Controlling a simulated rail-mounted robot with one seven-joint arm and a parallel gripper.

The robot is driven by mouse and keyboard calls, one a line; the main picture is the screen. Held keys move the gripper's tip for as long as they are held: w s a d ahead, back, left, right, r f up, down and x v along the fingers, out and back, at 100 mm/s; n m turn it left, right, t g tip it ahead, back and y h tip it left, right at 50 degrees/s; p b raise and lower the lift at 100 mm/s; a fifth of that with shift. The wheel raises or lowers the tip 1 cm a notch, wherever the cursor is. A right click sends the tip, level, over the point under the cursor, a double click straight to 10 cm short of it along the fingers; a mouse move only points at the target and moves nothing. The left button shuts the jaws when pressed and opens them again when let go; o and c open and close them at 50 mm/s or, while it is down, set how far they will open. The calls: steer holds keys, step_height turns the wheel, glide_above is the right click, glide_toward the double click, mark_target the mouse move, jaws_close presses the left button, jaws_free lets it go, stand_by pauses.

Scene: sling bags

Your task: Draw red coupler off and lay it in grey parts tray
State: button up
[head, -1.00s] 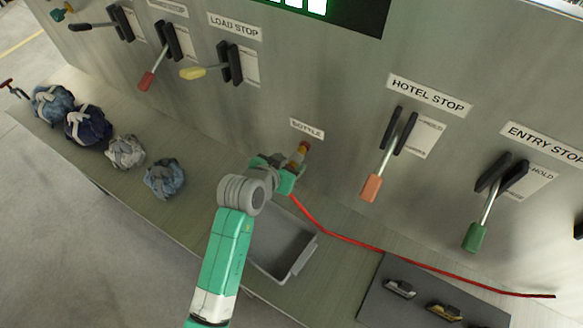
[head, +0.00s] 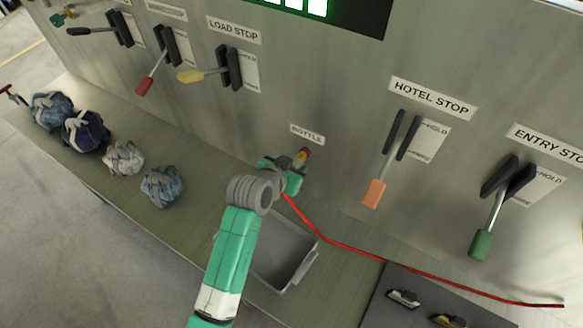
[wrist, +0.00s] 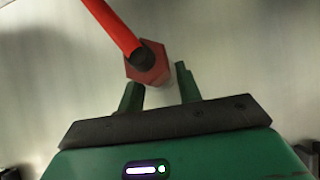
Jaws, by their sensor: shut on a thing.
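The red coupler (wrist: 148,64) shows in the wrist view as a hexagonal body with a dark collar and the red hose (wrist: 112,25) running up and left. My gripper (wrist: 157,76) is shut on it, with a green finger on each side. In the head view my gripper (head: 288,180) is close to the panel below the BOTTLE label, just under a red and yellow fitting (head: 303,156). My gripper mostly hides the coupler there, and I cannot tell whether it is still joined to the fitting. The grey parts tray (head: 302,268) sits on the bench below, partly behind my arm, and its visible inside looks empty.
The red hose trails right across the bench. Levers line the panel, including an orange-handled one (head: 374,193) right of my gripper. Several wrapped bundles (head: 162,186) lie on the left of the bench. A dark mat (head: 378,306) with small metal parts lies at lower right.

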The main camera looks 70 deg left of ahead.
steer(key=shift+s+d+p, duration=0.55)
steer(key=shift+s+d, duration=0.25)
steer(key=shift+s, duration=0.3)
steer(key=shift+s+d+p, duration=0.55)
steer(key=shift+s+d, duration=0.2)
steer(key=shift+s, duration=0.3)
steer(key=s+d, duration=0.1)
steer(key=s+d+p, duration=0.1)
steer(key=s, duration=0.1)
steer(key=shift+s+d, duration=0.15)
